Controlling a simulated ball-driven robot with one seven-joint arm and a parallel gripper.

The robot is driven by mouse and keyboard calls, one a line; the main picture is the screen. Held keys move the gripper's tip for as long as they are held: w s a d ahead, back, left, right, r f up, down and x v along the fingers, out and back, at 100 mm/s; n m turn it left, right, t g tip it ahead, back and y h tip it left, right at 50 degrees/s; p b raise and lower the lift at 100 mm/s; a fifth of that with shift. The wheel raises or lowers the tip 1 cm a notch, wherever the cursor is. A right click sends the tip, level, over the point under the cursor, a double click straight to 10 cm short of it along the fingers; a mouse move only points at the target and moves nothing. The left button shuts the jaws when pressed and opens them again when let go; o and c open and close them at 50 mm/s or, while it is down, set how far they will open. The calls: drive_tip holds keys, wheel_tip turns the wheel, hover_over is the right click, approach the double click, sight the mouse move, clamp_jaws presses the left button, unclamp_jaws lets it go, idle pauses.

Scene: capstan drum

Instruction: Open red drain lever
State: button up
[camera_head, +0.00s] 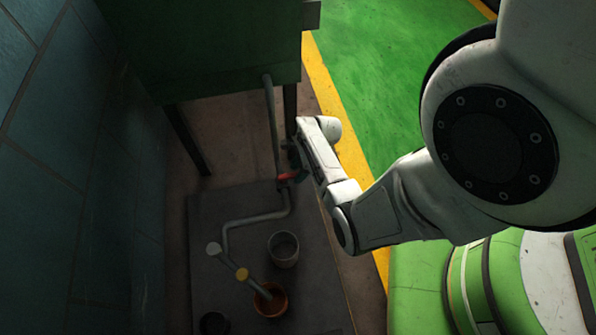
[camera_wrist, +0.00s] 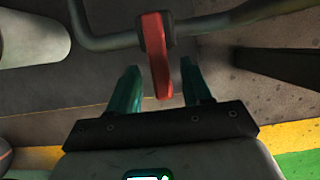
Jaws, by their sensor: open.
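The red drain lever (camera_head: 288,176) sits on a grey pipe (camera_head: 270,130) below the green tank, beside my gripper in the head view. In the wrist view the red lever (camera_wrist: 158,55) hangs from a dark valve fitting on the pipe (camera_wrist: 235,18). My gripper (camera_wrist: 160,85) is open, with its two dark green fingers apart. The lever's free end lies between the fingers in the picture, with a gap on both sides. I cannot tell its exact depth relative to the fingertips. In the head view my gripper (camera_head: 299,160) is mostly hidden by my wrist.
The green tank (camera_head: 200,50) stands on dark legs above. On the dark mat (camera_head: 205,270) are a grey cup (camera_head: 284,249), an orange pot (camera_head: 270,300) and a dark round container (camera_head: 213,324). A tiled wall (camera_head: 60,190) is at left.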

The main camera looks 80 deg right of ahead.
drive_tip(key=shift+c, duration=0.3)
clamp_jaws()
idle(0.3)
